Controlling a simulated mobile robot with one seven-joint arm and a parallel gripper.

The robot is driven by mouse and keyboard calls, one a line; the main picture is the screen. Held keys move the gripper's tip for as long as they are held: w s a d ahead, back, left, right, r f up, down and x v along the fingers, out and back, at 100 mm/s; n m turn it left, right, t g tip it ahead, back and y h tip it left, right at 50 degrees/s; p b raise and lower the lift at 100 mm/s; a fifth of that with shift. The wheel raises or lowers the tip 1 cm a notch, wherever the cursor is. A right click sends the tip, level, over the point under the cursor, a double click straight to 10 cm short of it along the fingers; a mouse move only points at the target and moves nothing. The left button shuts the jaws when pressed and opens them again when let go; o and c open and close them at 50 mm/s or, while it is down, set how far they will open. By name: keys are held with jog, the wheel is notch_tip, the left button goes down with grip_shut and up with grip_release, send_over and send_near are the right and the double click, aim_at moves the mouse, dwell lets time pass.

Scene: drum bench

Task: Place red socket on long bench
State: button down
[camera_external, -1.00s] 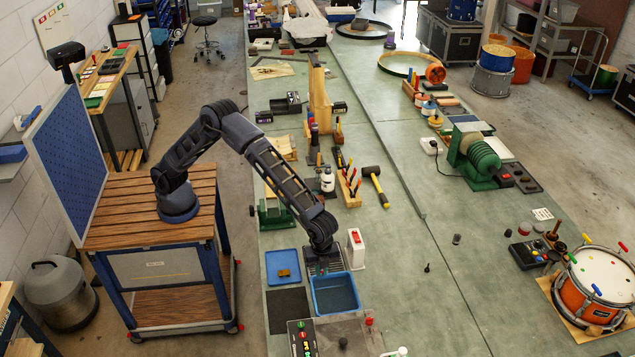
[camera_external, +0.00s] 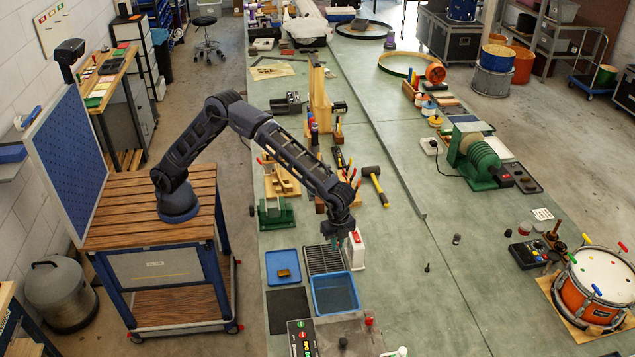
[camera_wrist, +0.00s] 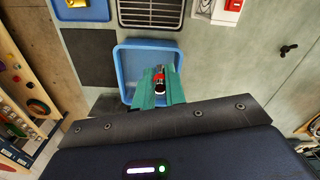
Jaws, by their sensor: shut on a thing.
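My gripper (camera_external: 338,242) hangs in the air above the long green bench (camera_external: 405,300), near the drying rack and the blue bin. In the wrist view its green fingers (camera_wrist: 160,76) are shut on a small red socket (camera_wrist: 159,76) with a dark and pale end. The socket appears over the blue bin in that view, and it seems clear of every surface. In the external view the fingers and arm hide the socket.
A white box with a red front (camera_external: 356,251) stands close right of my gripper. Bench to its right is mostly clear.

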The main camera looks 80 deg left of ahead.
jog(key=w+a+n, duration=0.1)
jog(key=w+a, duration=0.2)
jog(key=a, duration=0.1)
jog(key=w+a+f+n, duration=0.1)
jog(key=w+a, duration=0.2)
jog(key=a, duration=0.2)
jog(key=w+a+n, duration=0.2)
jog(key=w+a, duration=0.2)
jog(key=a, duration=0.1)
jog(key=shift+f, duration=0.25)
jog(key=w+a+f+n, duration=0.1)
jog(key=w+a+n, duration=0.2)
jog(key=a, duration=1)
jog(key=w+a+f+n, duration=0.1)
jog(key=w+a+n, duration=0.3)
jog(key=a, duration=0.9)
jog(key=w+a+f+n, duration=0.1)
jog(key=w+a+n, duration=0.2)
jog(key=a, duration=1)
jog(key=shift+w+f+n, duration=0.15)
jog(key=shift+f+n, duration=0.15)
jog(key=shift+f, duration=0.05)
